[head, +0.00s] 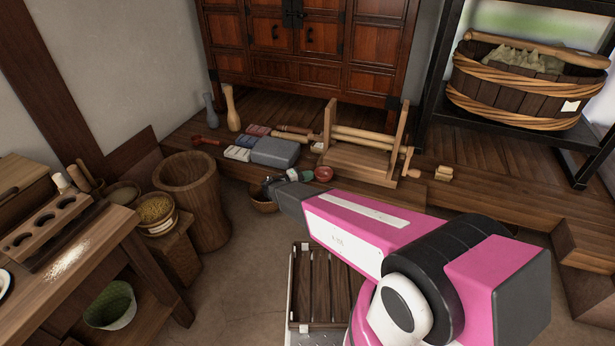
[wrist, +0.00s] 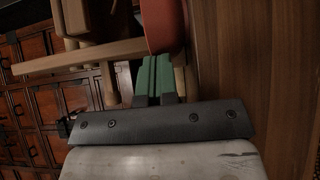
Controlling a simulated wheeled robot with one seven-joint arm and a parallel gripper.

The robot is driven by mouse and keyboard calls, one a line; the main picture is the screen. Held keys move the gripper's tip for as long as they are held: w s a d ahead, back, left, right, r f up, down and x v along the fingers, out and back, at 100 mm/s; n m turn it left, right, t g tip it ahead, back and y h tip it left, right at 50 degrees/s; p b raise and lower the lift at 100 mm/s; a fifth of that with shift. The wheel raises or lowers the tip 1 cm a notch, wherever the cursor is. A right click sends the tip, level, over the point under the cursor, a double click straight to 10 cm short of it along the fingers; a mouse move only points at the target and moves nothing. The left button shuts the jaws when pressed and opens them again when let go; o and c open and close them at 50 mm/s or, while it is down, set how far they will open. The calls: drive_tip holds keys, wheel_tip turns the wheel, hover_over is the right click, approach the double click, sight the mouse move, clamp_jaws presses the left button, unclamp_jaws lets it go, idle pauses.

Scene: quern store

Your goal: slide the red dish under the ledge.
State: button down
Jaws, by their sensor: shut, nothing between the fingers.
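The red dish (head: 324,174) sits on the raised wooden floor, just left of a wooden roller stand (head: 362,160). In the wrist view the dish (wrist: 167,22) fills the top centre, directly ahead of the fingertips and partly cut off by the frame. My gripper (head: 309,176) is low over the floor at the dish's left side. Its green fingers (wrist: 154,76) are shut and empty, with their tips at or against the dish; I cannot tell whether they touch. The stand's low board likely forms the ledge, and the space beneath it is hidden in the head view.
A grey block (head: 275,152) and small coloured blocks lie behind my gripper. A wooden roller (head: 294,129) lies near the stand. A small basket (head: 264,201) is below the floor edge. A red-brown cabinet (head: 300,40) stands behind.

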sight(319, 179)
drive_tip(key=d, duration=0.2)
drive_tip(key=s+d, duration=0.1)
drive_tip(key=d, duration=0.1)
drive_tip(key=s+d, duration=0.1)
drive_tip(key=shift+d, duration=0.4)
drive_tip(key=shift+w+a, duration=0.1)
drive_tip(key=shift+w+a, duration=0.1)
drive_tip(key=shift+a, duration=0.1)
drive_tip(key=w+a+v, duration=0.1)
drive_tip(key=w+v, duration=0.1)
drive_tip(key=v, duration=1)
drive_tip(key=shift+a, duration=0.2)
